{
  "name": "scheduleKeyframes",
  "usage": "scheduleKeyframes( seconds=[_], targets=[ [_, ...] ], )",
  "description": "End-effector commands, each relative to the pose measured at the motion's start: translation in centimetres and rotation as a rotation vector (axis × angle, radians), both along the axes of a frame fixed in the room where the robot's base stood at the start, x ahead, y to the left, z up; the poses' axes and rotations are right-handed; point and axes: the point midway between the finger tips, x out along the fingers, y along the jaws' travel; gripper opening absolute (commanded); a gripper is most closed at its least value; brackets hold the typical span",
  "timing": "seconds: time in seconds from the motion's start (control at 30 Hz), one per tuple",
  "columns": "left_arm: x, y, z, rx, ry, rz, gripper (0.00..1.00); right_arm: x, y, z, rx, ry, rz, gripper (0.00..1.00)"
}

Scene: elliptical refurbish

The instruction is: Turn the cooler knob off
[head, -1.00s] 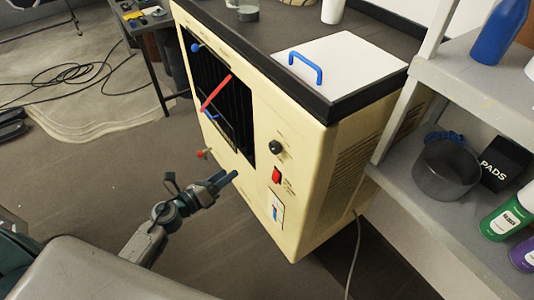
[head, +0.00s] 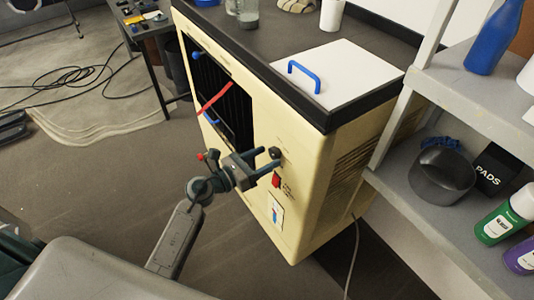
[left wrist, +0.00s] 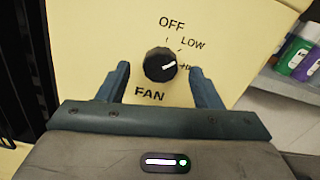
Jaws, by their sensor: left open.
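The cooler (head: 305,185) is a cream box with a dark top. Its black knob (left wrist: 160,65) shows in the left wrist view, with its white pointer turned right toward a partly hidden label below LOW. OFF is printed above it and FAN below. In the head view the knob (head: 275,152) is at the gripper's tips. My left gripper (head: 262,160) is open in front of the panel, one finger on either side of the knob in the left wrist view, with gaps. I cannot tell the remaining depth. My right gripper is not in view.
A red switch (head: 276,181) sits just below the knob. A dark grille (head: 222,98) with a red strip is left of it. Shelves (head: 400,190) with a pot and bottles stand at the right.

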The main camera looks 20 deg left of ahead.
Motion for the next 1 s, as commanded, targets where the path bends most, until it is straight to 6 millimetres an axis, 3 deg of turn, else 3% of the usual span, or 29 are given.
scheduleKeyframes(
  seconds=[0.43, 0.67, 0.93, 1.0],
  targets=[
    [1.0, -0.8, 0.0, -0.001, 0.001, 0.0, 0.59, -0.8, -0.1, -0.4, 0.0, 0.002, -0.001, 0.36],
    [1.0, -0.8, 0.0, -0.001, 0.001, 0.0, 0.16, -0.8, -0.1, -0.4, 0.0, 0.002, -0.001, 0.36],
    [1.0, -0.8, 0.1, -0.017, 0.013, 0.0, 0.15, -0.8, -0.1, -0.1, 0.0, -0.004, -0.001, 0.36],
    [1.0, -0.8, 0.2, -0.033, 0.026, 0.0, 0.15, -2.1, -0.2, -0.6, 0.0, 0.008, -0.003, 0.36]
  ],
)
